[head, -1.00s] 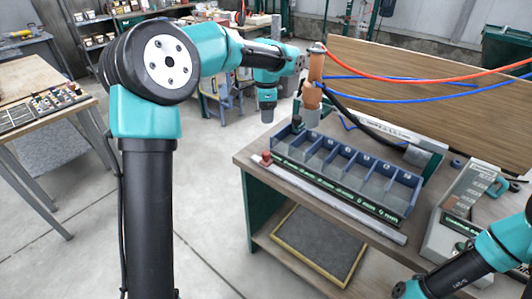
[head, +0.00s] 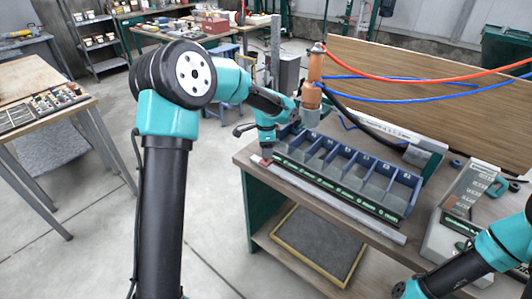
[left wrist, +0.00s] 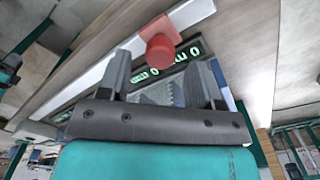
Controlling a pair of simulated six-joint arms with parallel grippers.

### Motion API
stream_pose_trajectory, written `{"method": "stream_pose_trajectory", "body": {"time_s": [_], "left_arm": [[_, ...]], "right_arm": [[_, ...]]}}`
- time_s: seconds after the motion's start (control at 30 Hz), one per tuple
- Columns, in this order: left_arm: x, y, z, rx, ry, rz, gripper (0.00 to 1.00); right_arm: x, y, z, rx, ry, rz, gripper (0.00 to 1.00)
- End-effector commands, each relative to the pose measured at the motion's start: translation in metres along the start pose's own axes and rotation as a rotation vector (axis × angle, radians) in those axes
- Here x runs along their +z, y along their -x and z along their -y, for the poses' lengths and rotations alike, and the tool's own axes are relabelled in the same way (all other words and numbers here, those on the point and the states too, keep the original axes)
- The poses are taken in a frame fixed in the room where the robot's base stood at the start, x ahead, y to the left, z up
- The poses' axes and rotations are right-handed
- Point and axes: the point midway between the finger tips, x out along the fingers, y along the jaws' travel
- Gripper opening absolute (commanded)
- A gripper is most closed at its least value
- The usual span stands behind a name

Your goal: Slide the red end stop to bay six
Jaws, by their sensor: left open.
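The red end stop (head: 267,160) sits at the left end of the pale rail (head: 345,212) along the front of the blue bay bin (head: 402,205). My left gripper (head: 267,152) is just above the stop, pointing down. In the left wrist view the stop's red round knob and block (left wrist: 158,45) show beyond the tips of my left gripper (left wrist: 162,72), roughly centred between the open fingers. Nothing is held; I cannot tell whether any finger touches the stop. The bin has several bays in a row, with a dark strip of glowing green labels (head: 340,190) along its front.
The bench (head: 400,253) has free wood in front of the rail. An orange hanging tool (head: 312,85) with red and blue hoses stands behind the bin's left end. A grey device (head: 455,225) and part of my right arm are at the right.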

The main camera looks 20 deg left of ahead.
Motion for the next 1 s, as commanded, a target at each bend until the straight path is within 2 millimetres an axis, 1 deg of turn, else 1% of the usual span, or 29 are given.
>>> {"method": "stream_pose_trajectory", "body": {"time_s": [0.03, 0.1, 0.2, 0.3, 0.53, 0.57, 1.0], "left_arm": [[0.001, -0.008, 0.0, 0.003, 0.0, 0.002, 0.59], [0.001, -0.015, 0.0, 0.001, 0.0, 0.002, 0.59], [0.001, -0.022, 0.0, 0.0, 0.001, 0.001, 0.59], [0.0, -0.025, 0.0, -0.001, 0.001, 0.0, 0.59], [0.0, -0.025, 0.0, -0.001, 0.001, 0.0, 0.59], [0.0, -0.025, 0.0, -0.001, 0.001, 0.0, 0.57], [0.0, -0.025, 0.0, -0.001, 0.0, 0.0, 0.15]], "right_arm": [[0.0, 0.0, 0.0, 0.0, 0.0, 0.0, 0.61], [0.0, 0.0, 0.0, 0.0, 0.0, 0.0, 0.61], [0.0, 0.0, 0.0, 0.0, 0.0, 0.0, 0.61], [0.0, 0.0, 0.0, 0.0, 0.0, 0.0, 0.61], [0.0, 0.0, 0.0, 0.0, 0.0, 0.0, 0.61], [0.0, 0.0, 0.0, 0.0, 0.0, 0.0, 0.61], [0.0, 0.0, 0.0, 0.0, 0.0, 0.0, 0.61]]}}
